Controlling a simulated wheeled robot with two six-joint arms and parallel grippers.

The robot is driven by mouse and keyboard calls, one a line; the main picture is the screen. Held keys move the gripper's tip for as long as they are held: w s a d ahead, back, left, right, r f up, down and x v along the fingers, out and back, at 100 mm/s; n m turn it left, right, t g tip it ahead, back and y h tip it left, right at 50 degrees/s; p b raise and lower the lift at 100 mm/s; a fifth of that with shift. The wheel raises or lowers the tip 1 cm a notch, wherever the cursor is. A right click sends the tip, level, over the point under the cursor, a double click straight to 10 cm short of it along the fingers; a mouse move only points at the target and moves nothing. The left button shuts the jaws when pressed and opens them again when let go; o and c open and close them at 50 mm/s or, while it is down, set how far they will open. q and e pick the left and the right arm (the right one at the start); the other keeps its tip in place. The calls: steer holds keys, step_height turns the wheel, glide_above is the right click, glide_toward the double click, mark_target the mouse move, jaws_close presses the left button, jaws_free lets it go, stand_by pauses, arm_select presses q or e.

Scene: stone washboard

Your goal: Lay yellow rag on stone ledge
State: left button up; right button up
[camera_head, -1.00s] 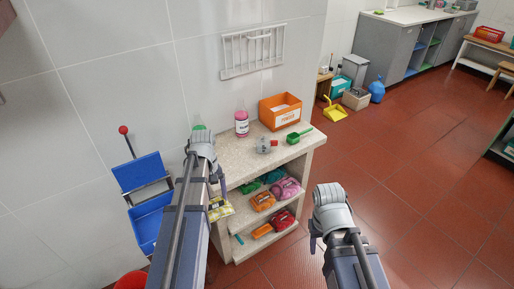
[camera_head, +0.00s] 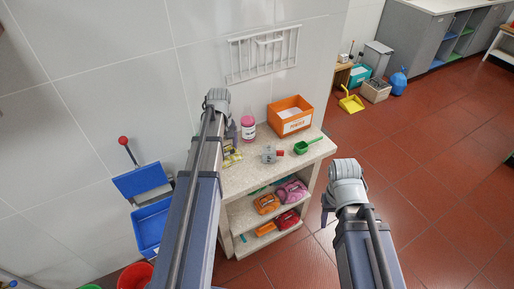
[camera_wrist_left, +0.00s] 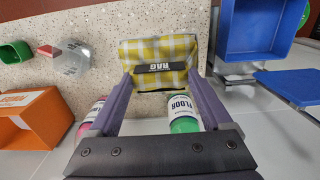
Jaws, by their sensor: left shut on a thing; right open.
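The yellow checked rag (camera_wrist_left: 165,50), with a dark "RAG" label, is between the fingers of my left gripper (camera_wrist_left: 160,80), which is shut on it. In the head view the rag (camera_head: 232,157) is over the left end of the speckled stone ledge (camera_head: 240,184), partly hidden by my left arm. I cannot tell whether it touches the stone. The ledge (camera_wrist_left: 118,18) also shows beneath the rag in the left wrist view. My right gripper (camera_head: 326,214) is open and empty, off to the right of the ledge over the floor.
A green bottle (camera_wrist_left: 184,124) and a pink bottle (camera_head: 248,128) stand near my left gripper.

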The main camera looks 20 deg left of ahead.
arm_select(q)
steer(key=shift+f+b, duration=4.8)
steer(key=shift+f, duration=0.2)
steer(key=shift+f, duration=0.2)
steer(key=o, duration=1.3)
steer(key=shift+o, duration=0.2)
steer(key=shift+r, duration=0.15)
step_height(320, 180, up, 12)
steer(key=p, duration=1.2)
steer(key=shift+r, duration=0.15)
